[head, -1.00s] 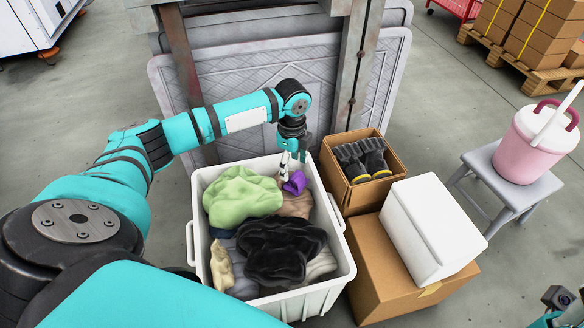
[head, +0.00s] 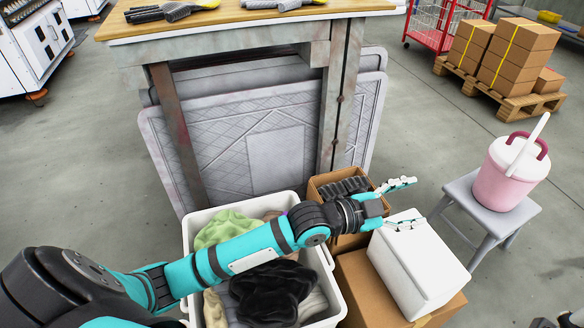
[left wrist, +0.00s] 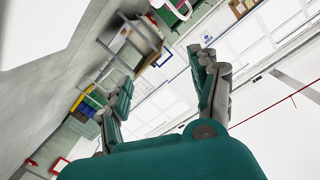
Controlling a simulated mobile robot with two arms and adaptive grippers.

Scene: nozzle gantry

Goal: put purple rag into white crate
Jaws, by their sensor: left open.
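The white crate (head: 334,284) stands at the lower centre of the head view with a heap of rags inside. A tiny bit of the purple rag (head: 285,212) shows at the crate's far side, just behind my left forearm; the rest is hidden. My left gripper (head: 408,203) is open and empty. It is to the right of the crate, above the white box (head: 418,268), with fingers spread to the right. The left wrist view shows its two fingers apart (left wrist: 165,95) with nothing between them. Only a small part of what may be my right gripper shows at the lower right edge.
A green rag (head: 222,228) and a black rag (head: 270,292) lie in the crate. An open cardboard box (head: 318,190) stands beside it. The white box rests on another carton (head: 358,285). A pink bucket (head: 508,172) stands on a grey stool (head: 470,200). A workbench (head: 250,28) is behind.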

